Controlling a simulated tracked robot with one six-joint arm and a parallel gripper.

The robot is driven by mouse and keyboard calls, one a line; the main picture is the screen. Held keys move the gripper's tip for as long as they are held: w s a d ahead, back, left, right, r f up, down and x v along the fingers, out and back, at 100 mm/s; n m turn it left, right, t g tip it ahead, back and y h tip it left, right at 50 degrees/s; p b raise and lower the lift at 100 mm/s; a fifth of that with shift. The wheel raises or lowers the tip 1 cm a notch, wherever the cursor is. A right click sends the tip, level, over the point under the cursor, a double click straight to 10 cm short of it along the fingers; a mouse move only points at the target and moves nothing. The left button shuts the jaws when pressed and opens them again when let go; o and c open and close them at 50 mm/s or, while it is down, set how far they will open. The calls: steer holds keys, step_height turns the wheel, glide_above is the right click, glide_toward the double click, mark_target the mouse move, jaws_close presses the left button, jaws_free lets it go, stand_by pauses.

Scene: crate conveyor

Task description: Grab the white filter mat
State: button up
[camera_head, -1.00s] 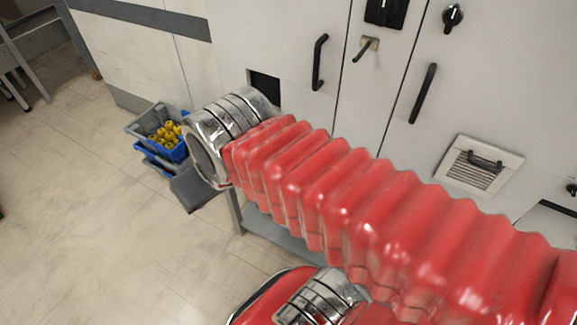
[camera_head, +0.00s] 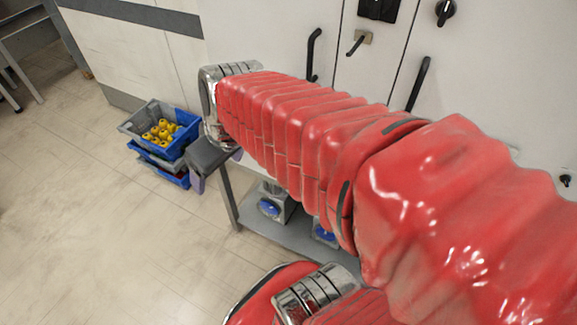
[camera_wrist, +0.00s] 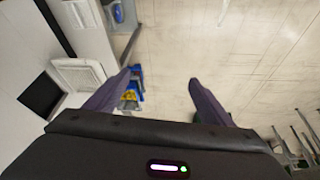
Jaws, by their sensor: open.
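My gripper (camera_wrist: 160,80) is open, with its two dark fingers apart and nothing between them. In the head view its dark end (camera_head: 212,160) hangs below the silver wrist, left of the cabinet. A pale, ridged rectangular piece with a rim (camera_wrist: 80,75) shows left of the fingers in the wrist view, beside a dark square opening (camera_wrist: 40,95). It may be the white filter mat, but I cannot tell for sure. In the head view I cannot make out the mat; my red-sleeved arm covers much of the cabinet front.
A low grey shelf (camera_head: 262,226) holding boxes with blue round parts is under my arm. The white cabinet (camera_head: 270,35) has black handles.

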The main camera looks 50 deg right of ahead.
steer(key=shift+o, duration=0.5)
steer(key=w+d+f, duration=0.2)
steer(key=d+f, duration=0.2)
steer(key=d, duration=0.4)
steer(key=shift+w+f+n, duration=0.35)
steer(key=shift+n, duration=0.05)
steer(key=shift+n+y, duration=0.5)
steer(key=s+d+f, duration=0.3)
steer(key=d+f, duration=0.3)
steer(key=d, duration=0.2)
steer(key=s+d+f, duration=0.3)
steer(key=d+f, duration=0.4)
steer(key=d, duration=0.1)
steer(key=s+d+f, duration=0.3)
steer(key=d+f, duration=0.3)
steer(key=d, duration=0.2)
steer(key=shift+s+d+f, duration=0.1)
steer(key=shift+d+f, duration=0.25)
steer(key=shift+d, duration=0.05)
steer(key=w+a, duration=0.1)
steer(key=w, duration=0.2)
steer(key=w+a, duration=0.1)
steer(key=w, duration=0.3)
steer(key=w+a, duration=0.1)
steer(key=w, duration=0.2)
steer(key=shift+w, duration=0.35)
steer(key=shift+w, duration=0.1)
